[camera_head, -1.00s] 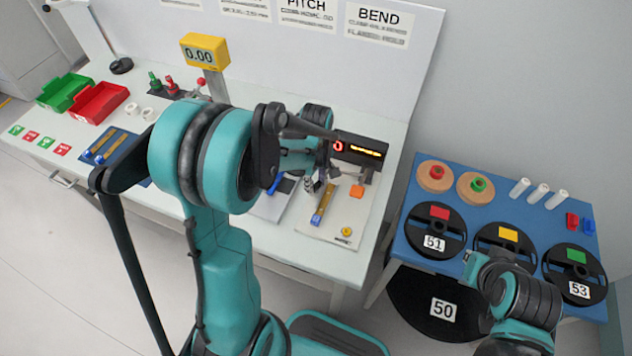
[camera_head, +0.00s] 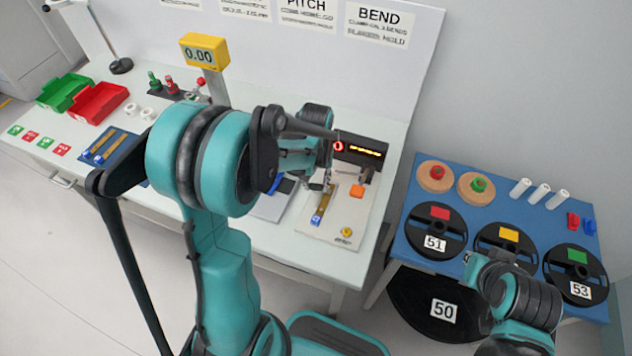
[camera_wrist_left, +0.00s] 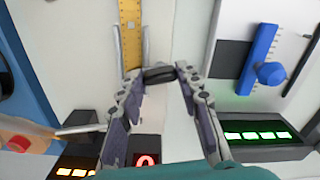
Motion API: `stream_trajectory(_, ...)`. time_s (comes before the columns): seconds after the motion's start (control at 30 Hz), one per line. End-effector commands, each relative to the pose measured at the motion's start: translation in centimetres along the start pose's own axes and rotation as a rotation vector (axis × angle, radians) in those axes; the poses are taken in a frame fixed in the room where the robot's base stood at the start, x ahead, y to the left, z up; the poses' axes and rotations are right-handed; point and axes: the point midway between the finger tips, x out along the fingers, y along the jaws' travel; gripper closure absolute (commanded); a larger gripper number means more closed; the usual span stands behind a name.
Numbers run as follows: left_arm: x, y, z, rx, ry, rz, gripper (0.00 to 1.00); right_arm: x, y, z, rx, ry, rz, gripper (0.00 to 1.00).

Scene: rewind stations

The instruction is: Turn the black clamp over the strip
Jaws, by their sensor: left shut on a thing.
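The black clamp (camera_wrist_left: 160,75) is a short dark bar between the fingertips of my left gripper (camera_wrist_left: 162,73), which is shut on it. The yellow strip (camera_wrist_left: 130,32) lies in a pale fixture, its near end close to the clamp's left end in the wrist view. I cannot tell whether the clamp overlaps the strip. In the head view the strip (camera_head: 322,204) shows just below my left gripper (camera_head: 320,184), where the clamp is too small to make out. My right gripper (camera_head: 476,266) is small at the blue table's front edge; its jaws are unclear.
A dark box with a lit red display (camera_head: 358,150) stands behind the fixture. An orange block (camera_head: 357,191) and yellow knob (camera_head: 346,232) are nearby. A blue slider (camera_wrist_left: 262,60) is right of the clamp. The blue table (camera_head: 412,205) holds several reels.

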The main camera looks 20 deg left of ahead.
Motion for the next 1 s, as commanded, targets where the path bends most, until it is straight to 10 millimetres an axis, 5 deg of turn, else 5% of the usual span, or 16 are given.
stream_trajectory(0.4,0.03,0.01,0.04,0.221,-0.001,0.0,0.95,0.07,0.0,0.05,0.0,0.0,0.0,1.0)
stream_trajectory(1.0,0.03,0.01,0.05,0.264,-0.001,0.0,0.95,0.07,0.0,0.05,0.0,0.0,0.0,1.0)
